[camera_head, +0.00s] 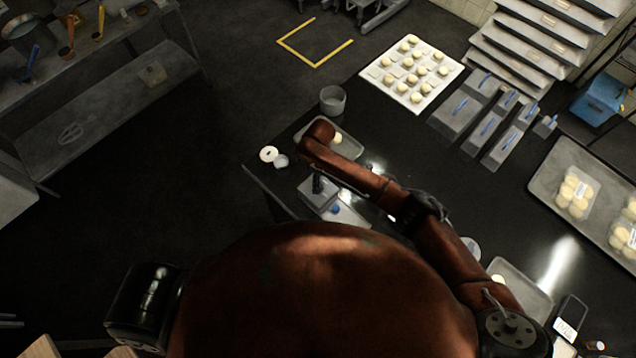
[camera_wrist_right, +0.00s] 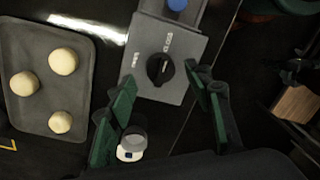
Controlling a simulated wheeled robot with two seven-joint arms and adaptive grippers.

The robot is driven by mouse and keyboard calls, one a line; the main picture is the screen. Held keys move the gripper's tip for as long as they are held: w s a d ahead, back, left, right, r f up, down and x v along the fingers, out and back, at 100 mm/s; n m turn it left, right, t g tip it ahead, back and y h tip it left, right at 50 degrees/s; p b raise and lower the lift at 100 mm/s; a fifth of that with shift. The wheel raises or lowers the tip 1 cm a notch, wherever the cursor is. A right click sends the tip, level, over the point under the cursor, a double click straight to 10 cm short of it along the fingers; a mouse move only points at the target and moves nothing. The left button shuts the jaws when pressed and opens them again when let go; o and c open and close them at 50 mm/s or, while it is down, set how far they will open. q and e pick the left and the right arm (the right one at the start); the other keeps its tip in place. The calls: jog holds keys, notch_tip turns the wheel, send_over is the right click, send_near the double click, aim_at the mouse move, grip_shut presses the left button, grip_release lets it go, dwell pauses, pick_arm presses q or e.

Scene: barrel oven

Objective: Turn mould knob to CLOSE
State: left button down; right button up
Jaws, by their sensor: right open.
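The mould knob (camera_wrist_right: 160,69) is a round black knob on a grey metal box (camera_wrist_right: 182,88) in the right wrist view. Small lettering stands beside it, too small to read surely; which mark the knob points at I cannot tell. My right gripper (camera_wrist_right: 166,108) is open, its two green-padded fingers apart, with the knob beyond the gap between them and nothing held. In the head view the box (camera_head: 322,202) and its black knob (camera_head: 317,184) show below my brown right arm. My right gripper's fingers and my left gripper are not seen there.
A tray (camera_head: 355,152) with dough balls lies beside the box; it also shows in the right wrist view (camera_wrist_right: 84,80). A grey pot (camera_head: 333,100) and small white round pieces (camera_head: 268,154) are close by.

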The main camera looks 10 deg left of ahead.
notch_tip(320, 180, up, 9)
jog(key=shift+w, duration=0.3)
dwell(0.5)
